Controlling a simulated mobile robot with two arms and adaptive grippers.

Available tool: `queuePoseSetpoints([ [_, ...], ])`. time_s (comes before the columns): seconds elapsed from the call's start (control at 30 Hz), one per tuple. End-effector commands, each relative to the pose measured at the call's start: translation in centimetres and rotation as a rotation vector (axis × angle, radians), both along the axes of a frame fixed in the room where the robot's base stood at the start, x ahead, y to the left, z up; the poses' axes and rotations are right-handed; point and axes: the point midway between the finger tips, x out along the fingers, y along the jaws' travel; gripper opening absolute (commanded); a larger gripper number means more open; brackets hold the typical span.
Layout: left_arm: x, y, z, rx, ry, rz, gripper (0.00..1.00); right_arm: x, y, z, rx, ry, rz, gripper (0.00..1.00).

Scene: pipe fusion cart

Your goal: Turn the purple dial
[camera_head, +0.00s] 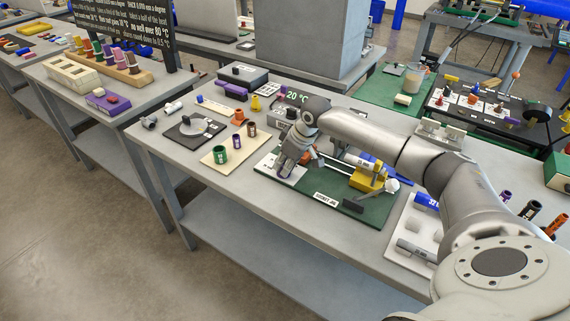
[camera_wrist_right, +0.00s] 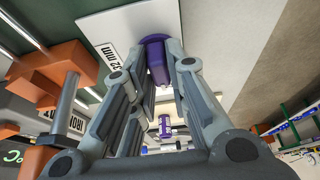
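The purple dial (camera_wrist_right: 157,62) shows in the right wrist view, with a round base and a raised grip, on a white plate (camera_wrist_right: 130,25) marked "32 mm". In the head view the dial is mostly hidden beneath my right gripper (camera_head: 285,170), which points down at the white plate on the green board. In the right wrist view my right gripper (camera_wrist_right: 152,72) has its fingers apart, one on each side of the dial's grip. A gap shows on the left side; contact on the right is unclear. My left gripper is in neither view.
The green board (camera_head: 325,208) carries metal rods and a yellow block (camera_head: 367,180) right of the gripper.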

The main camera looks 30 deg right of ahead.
Motion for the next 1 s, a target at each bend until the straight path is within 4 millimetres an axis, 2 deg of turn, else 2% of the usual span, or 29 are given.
queuePoseSetpoints([
  [0.1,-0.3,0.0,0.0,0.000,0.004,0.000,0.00,0.0,0.0,0.0,0.000,0.000,0.000,0.00],
  [0.27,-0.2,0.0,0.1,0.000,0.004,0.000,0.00,0.0,0.0,0.1,0.000,0.000,-0.003,0.00],
  [0.47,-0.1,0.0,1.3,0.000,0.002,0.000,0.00,0.0,0.1,0.4,0.001,0.002,-0.046,0.00],
  [0.67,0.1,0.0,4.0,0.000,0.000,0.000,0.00,-0.1,0.2,0.6,0.001,0.004,-0.160,0.00],
  [1.0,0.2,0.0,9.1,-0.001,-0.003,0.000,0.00,-0.1,0.5,0.7,0.003,0.003,-0.447,0.00],
])
